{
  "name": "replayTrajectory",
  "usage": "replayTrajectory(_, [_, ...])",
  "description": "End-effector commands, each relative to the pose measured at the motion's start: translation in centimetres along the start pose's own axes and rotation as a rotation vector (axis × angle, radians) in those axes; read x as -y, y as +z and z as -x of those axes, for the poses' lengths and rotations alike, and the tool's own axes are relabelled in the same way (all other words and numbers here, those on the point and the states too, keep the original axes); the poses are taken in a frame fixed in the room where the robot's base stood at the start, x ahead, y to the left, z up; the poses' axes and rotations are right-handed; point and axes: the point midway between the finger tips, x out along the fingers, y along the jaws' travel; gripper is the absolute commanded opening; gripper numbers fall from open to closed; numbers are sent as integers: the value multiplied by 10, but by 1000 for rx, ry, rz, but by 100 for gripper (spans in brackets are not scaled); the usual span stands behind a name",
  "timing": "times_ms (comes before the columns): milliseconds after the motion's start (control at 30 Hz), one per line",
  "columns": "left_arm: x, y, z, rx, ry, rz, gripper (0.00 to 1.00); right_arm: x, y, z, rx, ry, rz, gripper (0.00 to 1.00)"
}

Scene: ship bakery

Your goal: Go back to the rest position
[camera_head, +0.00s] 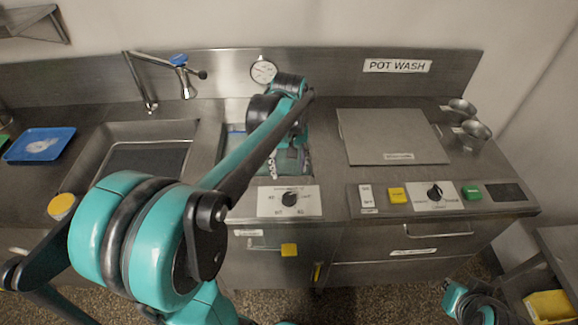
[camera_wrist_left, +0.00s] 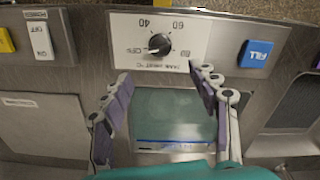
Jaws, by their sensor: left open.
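My left arm crosses the head view from the lower left, and its wrist hangs above the sunken tank (camera_head: 237,142) in the counter. My left gripper (camera_head: 290,162) points down there, partly hidden by its own arm. In the left wrist view my left gripper (camera_wrist_left: 165,100) has its two purple-padded fingers spread apart, with nothing between them. Beneath them lies the tank's greenish surface (camera_wrist_left: 172,108), with a blue line along one edge. A teal and dark piece of my right arm shows at the lower right of the head view; its gripper does not show.
A heat dial panel (camera_head: 289,201) and a blue FILL button (camera_wrist_left: 256,54) sit beside the tank. A flat lid (camera_head: 390,137), metal bowls (camera_head: 474,130) and a switch panel stand right. A sink (camera_head: 150,130), faucet (camera_head: 140,85) and blue tray (camera_head: 25,155) are left.

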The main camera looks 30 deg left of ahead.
Motion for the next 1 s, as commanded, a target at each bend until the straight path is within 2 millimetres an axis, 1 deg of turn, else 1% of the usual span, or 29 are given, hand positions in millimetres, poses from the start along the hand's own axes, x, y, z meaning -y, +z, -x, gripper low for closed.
replayTrajectory(367, [0, 0, 0, -1, 1, -1, 60, 0, 0, 0, 0, 0, 0, 0])
replayTrajectory(467, [0, 7, 1, -16, 10, -26, 60, 0, 0, -1, 0, 0, 0, 0])
replayTrajectory(567, [-1, 24, 3, -64, 41, -103, 60, 0, 2, -3, 0, 0, 0, 0])
replayTrajectory(733, [1, 73, 1, -216, 124, -333, 60, 0, 6, -8, 0, 0, 0, 0])
replayTrajectory(800, [3, 92, -3, -289, 157, -434, 60, 0, 7, -10, 0, 0, 0, 0])
replayTrajectory(900, [6, 116, -12, -389, 198, -567, 60, 0, 9, -12, 0, 0, 0, 0])
replayTrajectory(1000, [8, 134, -21, -475, 227, -674, 60, 0, 10, -14, 0, 0, 0, 0])
